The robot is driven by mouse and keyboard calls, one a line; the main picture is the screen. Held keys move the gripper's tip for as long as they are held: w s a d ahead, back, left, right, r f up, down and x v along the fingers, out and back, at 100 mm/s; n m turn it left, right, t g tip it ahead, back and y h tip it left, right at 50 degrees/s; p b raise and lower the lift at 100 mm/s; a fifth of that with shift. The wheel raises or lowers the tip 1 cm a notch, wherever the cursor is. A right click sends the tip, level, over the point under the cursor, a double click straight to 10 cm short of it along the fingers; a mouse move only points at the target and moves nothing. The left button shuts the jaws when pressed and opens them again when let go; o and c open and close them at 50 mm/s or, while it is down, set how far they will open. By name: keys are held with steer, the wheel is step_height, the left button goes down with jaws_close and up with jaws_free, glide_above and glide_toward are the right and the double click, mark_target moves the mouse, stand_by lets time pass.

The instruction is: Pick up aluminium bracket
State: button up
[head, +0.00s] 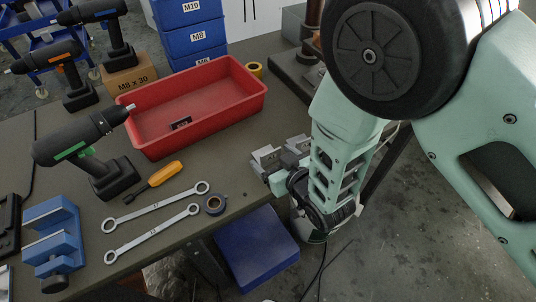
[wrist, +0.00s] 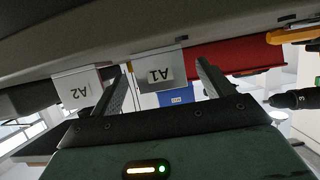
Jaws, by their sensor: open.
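Two angular grey metal pieces, which look like the aluminium brackets or their holders, sit side by side at the table's right edge in the head view: one on the left (head: 265,158) and one on the right (head: 297,145), partly hidden by my arm. In the wrist view, which is upside down, two pale plates at the table edge carry the labels A1 (wrist: 158,70) and A2 (wrist: 76,90). My gripper (wrist: 162,68) is open and empty, with the A1 plate appearing between its fingers. I cannot tell the gap to it. In the head view my arm mostly hides the gripper.
A red tray (head: 190,105) with a small black item stands behind the brackets. A blue bin (head: 257,250) is below the edge.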

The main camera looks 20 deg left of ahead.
steer(key=c, duration=1.2)
